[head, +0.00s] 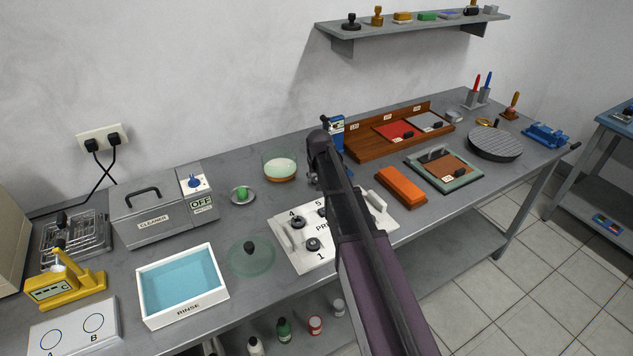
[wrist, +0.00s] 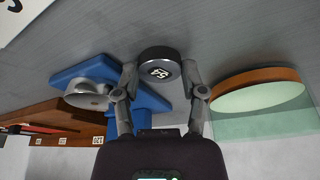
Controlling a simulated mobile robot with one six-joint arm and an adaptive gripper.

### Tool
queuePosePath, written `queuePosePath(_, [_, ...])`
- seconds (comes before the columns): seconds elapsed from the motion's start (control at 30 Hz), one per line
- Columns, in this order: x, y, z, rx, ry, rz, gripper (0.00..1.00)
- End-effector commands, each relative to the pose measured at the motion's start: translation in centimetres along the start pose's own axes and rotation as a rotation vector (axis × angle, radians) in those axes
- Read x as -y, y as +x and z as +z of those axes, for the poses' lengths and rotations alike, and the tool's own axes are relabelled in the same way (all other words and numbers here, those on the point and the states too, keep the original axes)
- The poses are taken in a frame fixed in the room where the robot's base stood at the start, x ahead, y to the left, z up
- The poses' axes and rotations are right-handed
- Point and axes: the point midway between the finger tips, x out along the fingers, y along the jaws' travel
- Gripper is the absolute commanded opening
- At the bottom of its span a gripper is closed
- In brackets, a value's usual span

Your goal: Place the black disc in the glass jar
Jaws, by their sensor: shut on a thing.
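In the wrist view, my gripper (wrist: 159,72) is shut on the black disc (wrist: 158,56), a short round puck with pale marks on its face, held between the two fingertips. The glass jar (head: 281,168) stands at the back of the bench in the head view, with pale green inside and an orange-brown band at its bottom. It also shows at the right of the wrist view (wrist: 258,105), beside my gripper and apart from the disc. In the head view my gripper is mostly hidden behind my arm, just right of the jar; the disc cannot be made out there.
A blue stand with a metal dish (wrist: 85,92) is on the other side of my gripper. A glass lid with a black knob (head: 250,257) lies in front of the jar. A white panel with knobs (head: 290,255) and a small dish with a green thing (head: 242,195) are nearby.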

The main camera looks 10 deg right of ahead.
Motion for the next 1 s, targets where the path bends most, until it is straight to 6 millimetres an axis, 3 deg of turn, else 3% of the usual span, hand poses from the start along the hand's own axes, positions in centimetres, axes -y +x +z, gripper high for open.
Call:
queuePosePath(0.07, [0.0, 0.0, 0.0, 0.0, 0.0, 0.0, 0.0])
queuePosePath(0.47, [0.0, -0.4, -0.2, 0.0, 0.0, 0.0, 0.0])
queuePosePath(0.93, [0.0, -3.9, -1.2, 0.0, 0.001, 0.0, 0.0])
queuePosePath(1.0, [-0.5, -4.2, 0.7, 0.0, 0.001, 0.0, 0.0])
